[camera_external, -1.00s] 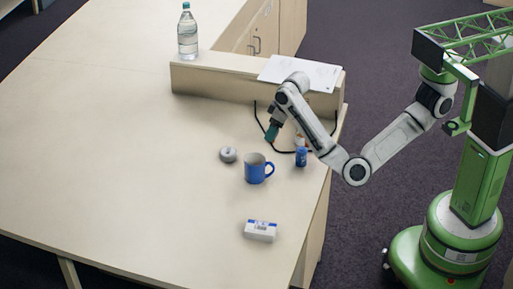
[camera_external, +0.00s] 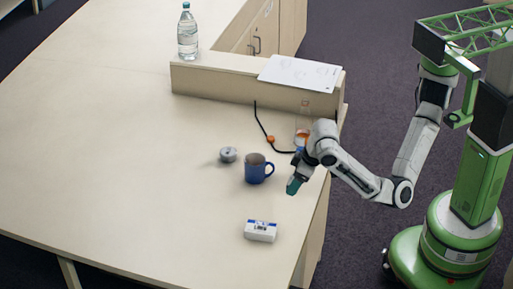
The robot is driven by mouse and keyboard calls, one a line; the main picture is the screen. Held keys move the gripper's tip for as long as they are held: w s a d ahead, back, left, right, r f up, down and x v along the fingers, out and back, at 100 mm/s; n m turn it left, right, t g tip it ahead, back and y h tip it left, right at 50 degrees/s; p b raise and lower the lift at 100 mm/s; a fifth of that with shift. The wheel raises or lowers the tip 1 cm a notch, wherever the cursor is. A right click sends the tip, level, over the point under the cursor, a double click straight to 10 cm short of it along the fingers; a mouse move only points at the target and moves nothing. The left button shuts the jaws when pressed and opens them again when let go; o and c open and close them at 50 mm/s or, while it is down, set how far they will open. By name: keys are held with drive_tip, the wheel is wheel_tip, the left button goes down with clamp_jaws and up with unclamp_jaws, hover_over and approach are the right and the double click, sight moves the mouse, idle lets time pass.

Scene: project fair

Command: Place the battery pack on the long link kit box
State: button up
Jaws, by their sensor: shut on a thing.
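The long link kit box (camera_external: 260,230), white with a blue-marked label, lies on the table near its right front edge. My gripper (camera_external: 293,187) points down above the table, behind and to the right of the box and apart from it. It is shut on a small teal thing, which I take to be the battery pack (camera_external: 294,185). Fine detail of the fingers and of the held thing is too small to make out.
A blue mug (camera_external: 257,169) stands left of my gripper, with a grey round thing (camera_external: 228,155) beyond it. A black cable with an orange part (camera_external: 270,139) and an orange-filled flask (camera_external: 301,138) lie behind. A bottle (camera_external: 187,32) stands far back. The left tabletop is clear.

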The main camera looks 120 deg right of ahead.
drive_tip(key=w+f, duration=0.3)
drive_tip(key=w, duration=0.3)
hover_over(259, 228)
drive_tip(key=s+a, duration=0.1)
drive_tip(key=s, duration=0.1)
wheel_tip(259, 228, down, 4)
drive_tip(key=shift+w+f, duration=0.15)
drive_tip(key=shift+f, duration=0.1)
drive_tip(key=shift+w+f, duration=0.5)
drive_tip(key=shift+f, duration=1.65)
drive_tip(key=shift+f, duration=0.15)
drive_tip(key=o, duration=1.1)
